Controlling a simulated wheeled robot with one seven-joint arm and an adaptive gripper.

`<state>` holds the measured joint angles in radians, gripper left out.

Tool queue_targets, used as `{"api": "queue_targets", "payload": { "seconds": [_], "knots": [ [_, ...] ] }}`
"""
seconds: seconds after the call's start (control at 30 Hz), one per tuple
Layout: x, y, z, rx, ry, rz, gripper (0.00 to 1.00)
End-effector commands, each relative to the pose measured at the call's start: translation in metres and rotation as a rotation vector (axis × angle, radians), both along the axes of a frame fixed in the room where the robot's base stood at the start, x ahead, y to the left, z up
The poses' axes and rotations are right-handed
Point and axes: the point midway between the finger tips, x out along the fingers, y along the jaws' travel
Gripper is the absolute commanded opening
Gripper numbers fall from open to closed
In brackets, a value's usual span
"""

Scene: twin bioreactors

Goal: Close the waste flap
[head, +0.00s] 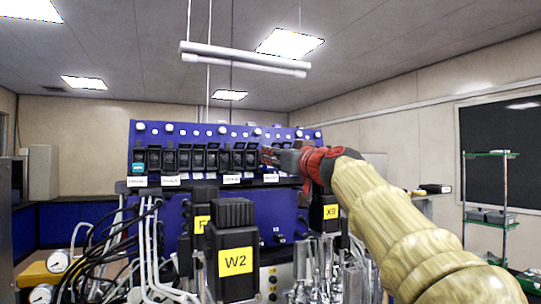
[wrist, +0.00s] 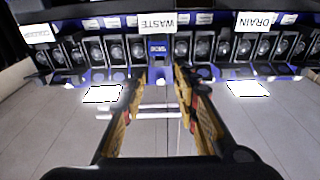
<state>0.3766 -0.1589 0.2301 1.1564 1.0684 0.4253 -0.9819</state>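The wrist view is upside down, with ceiling lights low in the frame. A white WASTE label (wrist: 170,22) sits over a unit with a blue face (wrist: 157,47), unlike its dark neighbours with round parts. I take this as the waste station; whether its flap stands open or shut I cannot tell. My gripper (wrist: 160,75) is open and empty, its two fingers apart on either side of the blue face, seemingly short of it. In the head view my gripper (head: 268,155) is at the right part of the row of black units (head: 205,157) and hides what is behind it.
Cables (head: 90,255) hang at left.

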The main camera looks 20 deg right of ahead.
Motion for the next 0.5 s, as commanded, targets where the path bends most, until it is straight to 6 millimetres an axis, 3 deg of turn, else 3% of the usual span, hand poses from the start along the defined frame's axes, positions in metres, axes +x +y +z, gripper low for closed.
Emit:
{"api": "queue_targets", "payload": {
  "seconds": [0.3,0.5],
  "knots": [
    [-0.048,0.000,-0.006,0.000,0.000,-0.002,0.30],
    [-0.063,0.000,-0.008,0.000,0.001,-0.001,0.30]
  ]
}}
